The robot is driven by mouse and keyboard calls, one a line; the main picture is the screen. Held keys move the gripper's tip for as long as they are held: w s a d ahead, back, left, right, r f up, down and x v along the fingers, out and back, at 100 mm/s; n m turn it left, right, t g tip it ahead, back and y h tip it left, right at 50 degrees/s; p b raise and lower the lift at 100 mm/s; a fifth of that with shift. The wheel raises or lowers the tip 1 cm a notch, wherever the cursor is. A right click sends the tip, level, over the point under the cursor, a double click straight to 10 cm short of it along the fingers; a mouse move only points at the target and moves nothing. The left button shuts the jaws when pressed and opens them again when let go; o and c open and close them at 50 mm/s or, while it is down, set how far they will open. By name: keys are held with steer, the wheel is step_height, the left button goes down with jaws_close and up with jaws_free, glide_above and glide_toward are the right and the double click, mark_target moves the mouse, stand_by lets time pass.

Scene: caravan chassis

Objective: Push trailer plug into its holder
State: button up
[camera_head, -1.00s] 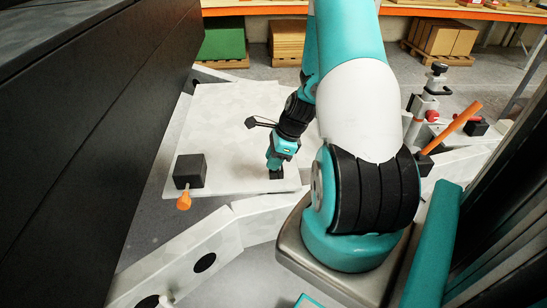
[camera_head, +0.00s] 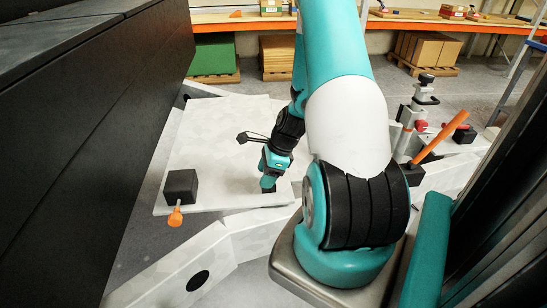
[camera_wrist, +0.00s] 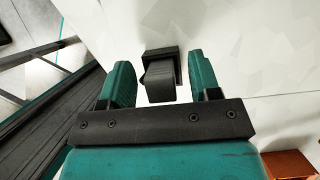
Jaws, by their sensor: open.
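My gripper (camera_head: 268,184) is low over the right front part of the white panel. In the wrist view my gripper (camera_wrist: 160,68) is open, with one teal finger on each side of a small black part. This part looks like the trailer plug (camera_wrist: 158,86), with a rounded body. A square black piece behind it, which looks like the holder (camera_wrist: 163,56), sits against the white surface. The two touch or overlap in this view; I cannot tell how deep the plug sits. Gaps show between the plug and both fingers. In the head view my gripper mostly hides these parts.
The white panel (camera_head: 215,140) is mostly clear. A black block (camera_head: 180,187) with an orange knob (camera_head: 175,217) stands on its left front edge. A tall dark wall (camera_head: 110,120) runs along the left. An orange handle (camera_head: 440,137) and a jockey-wheel post (camera_head: 418,115) are at right.

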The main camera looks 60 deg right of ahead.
steer(key=v, duration=1.7)
steer(key=shift+p, duration=0.4)
steer(key=shift+f, duration=0.1)
